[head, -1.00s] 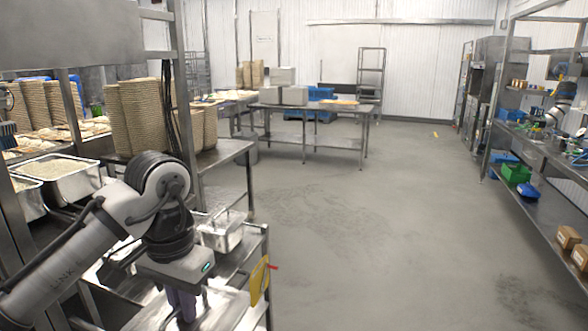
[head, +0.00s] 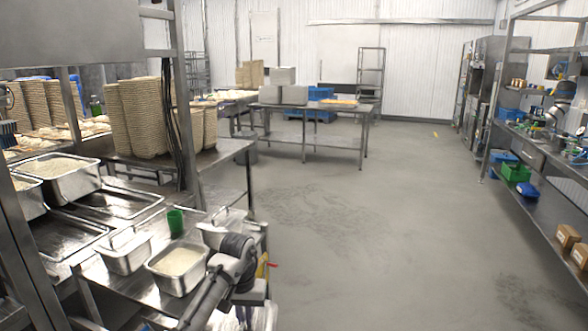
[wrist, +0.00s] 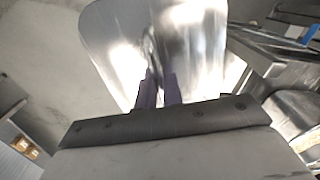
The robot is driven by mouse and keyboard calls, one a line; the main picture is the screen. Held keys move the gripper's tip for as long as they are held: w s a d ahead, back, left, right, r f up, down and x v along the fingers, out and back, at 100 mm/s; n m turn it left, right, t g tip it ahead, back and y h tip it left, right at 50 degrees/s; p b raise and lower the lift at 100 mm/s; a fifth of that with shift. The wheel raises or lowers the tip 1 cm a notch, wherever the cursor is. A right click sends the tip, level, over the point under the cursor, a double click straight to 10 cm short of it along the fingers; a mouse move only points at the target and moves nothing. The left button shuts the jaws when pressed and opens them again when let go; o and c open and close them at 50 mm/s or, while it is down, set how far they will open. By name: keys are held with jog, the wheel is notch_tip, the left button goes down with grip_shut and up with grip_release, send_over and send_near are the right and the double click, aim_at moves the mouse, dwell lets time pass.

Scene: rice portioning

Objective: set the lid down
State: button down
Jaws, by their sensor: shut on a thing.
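My gripper (wrist: 157,92) is shut on the handle (wrist: 153,50) of a shiny steel lid (wrist: 110,35), which fills the upper middle of the wrist view. In the head view my gripper (head: 247,312) is at the bottom edge, right of the rice pan, with the lid (head: 266,316) partly showing below it and cut off by the frame. Whether the lid touches anything beneath it cannot be told.
Open floor (head: 350,230) lies to the right.

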jog(key=s+d+f, duration=0.1)
jog(key=d+f, duration=0.3)
jog(key=f, duration=0.5)
jog(key=s+d+f, duration=0.2)
jog(key=d+f, duration=0.2)
jog(key=f, duration=0.5)
jog(key=s+d+f, duration=0.1)
jog(key=d+f, duration=0.4)
jog(key=f, duration=0.3)
jog(key=s+f, duration=0.3)
jog(key=s, duration=0.5)
jog(key=shift+s+a+f, duration=0.2)
jog(key=shift+s+a, duration=0.1)
jog(key=shift+d, duration=0.1)
